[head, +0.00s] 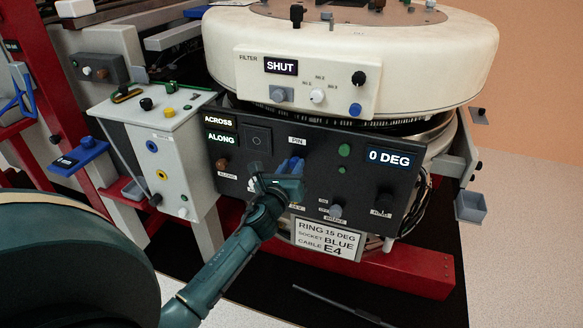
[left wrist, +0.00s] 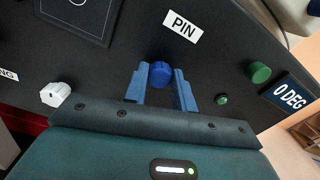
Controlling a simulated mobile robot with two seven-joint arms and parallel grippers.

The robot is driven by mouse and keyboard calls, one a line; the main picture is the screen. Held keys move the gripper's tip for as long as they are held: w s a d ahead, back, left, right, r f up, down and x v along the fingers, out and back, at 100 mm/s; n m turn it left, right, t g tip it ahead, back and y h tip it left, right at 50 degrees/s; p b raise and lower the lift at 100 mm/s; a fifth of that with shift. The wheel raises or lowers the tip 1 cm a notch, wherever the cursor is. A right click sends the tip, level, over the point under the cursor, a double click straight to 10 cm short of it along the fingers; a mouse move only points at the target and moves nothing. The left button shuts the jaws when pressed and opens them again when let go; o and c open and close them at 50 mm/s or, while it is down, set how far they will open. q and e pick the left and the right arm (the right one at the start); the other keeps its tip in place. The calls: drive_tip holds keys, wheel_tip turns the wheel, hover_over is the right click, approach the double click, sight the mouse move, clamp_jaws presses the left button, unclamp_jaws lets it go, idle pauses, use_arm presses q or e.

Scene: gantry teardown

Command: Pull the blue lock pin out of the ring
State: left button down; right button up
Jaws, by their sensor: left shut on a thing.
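The blue lock pin shows as a round ribbed blue knob (left wrist: 160,73) in the left wrist view. It sits at the dark control panel (head: 315,165) below a white label reading PIN (left wrist: 182,27). My left gripper (left wrist: 160,86) is at the panel with its blue fingers on either side of the knob, shut on it. In the head view my left gripper (head: 290,168) covers the pin area, and I cannot tell the knob from the blue fingers. How far the pin stands out is hidden. My right gripper is not in view.
The ring's display (head: 389,159) reads 0 DEG. A white sign (head: 328,240) below reads RING 15 DEG, socket blue, cable E4. A green button (head: 345,150) and several knobs sit beside the pin. A grey-white box (head: 155,150) with cables stands left. The cream ring housing (head: 430,50) overhangs above.

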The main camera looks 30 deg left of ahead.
use_arm(q)
drive_tip(key=shift+p+v, duration=0.4)
drive_tip(key=shift+v, duration=0.85)
drive_tip(key=shift+s, duration=0.15)
drive_tip(key=shift+f, duration=0.1)
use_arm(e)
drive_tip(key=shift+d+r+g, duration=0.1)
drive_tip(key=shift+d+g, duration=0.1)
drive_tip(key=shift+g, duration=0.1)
use_arm(q)
drive_tip(key=c, duration=1.6)
unclamp_jaws()
drive_tip(key=o, duration=0.5)
drive_tip(key=shift+c, duration=0.2)
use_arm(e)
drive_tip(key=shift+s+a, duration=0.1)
use_arm(q)
drive_tip(key=shift+s, duration=0.1)
